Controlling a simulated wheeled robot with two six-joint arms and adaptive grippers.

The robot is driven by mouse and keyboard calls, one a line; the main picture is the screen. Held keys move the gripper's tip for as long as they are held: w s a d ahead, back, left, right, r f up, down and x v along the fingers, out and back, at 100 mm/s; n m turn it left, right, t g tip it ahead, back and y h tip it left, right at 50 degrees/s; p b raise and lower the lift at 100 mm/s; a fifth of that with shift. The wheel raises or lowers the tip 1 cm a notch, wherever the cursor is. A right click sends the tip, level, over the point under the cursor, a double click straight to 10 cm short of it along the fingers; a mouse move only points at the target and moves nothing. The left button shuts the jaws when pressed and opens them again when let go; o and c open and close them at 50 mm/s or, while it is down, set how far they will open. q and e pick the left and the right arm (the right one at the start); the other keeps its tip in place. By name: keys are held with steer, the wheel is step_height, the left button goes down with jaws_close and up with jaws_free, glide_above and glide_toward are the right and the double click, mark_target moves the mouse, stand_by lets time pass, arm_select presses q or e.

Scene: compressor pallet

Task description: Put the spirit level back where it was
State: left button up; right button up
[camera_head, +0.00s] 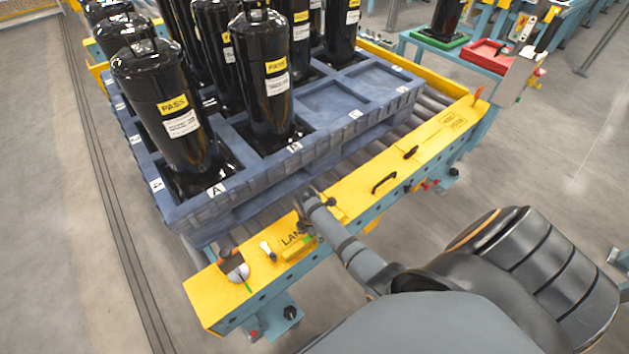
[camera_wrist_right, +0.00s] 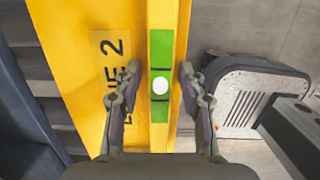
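The spirit level (camera_wrist_right: 161,18) is a yellow bar with a green strip and a white round spot, seen from above in the right wrist view. In the head view a yellow block (camera_head: 298,249) at the rail's front edge, beside the "LANE" lettering, appears to be the same level. My right gripper (camera_wrist_right: 160,82) is over it, one finger on each side. A gap shows between the left finger and the bar, so the gripper looks open around it. In the head view my right gripper (camera_head: 306,222) hides part of the lettering. My left gripper is out of view.
The yellow rail (camera_head: 350,205) edges a roller conveyor. A blue pallet (camera_head: 240,190) with several black compressors (camera_head: 165,105) stands behind it. A black handle (camera_head: 384,182) is to the right.

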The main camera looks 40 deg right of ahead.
mark_target(311, 236)
step_height(311, 236, up, 12)
steer(key=a+p, duration=0.1)
steer(key=p, duration=0.1)
steer(key=shift+a, duration=0.2)
steer(key=shift+r, duration=0.1)
stand_by(0.5)
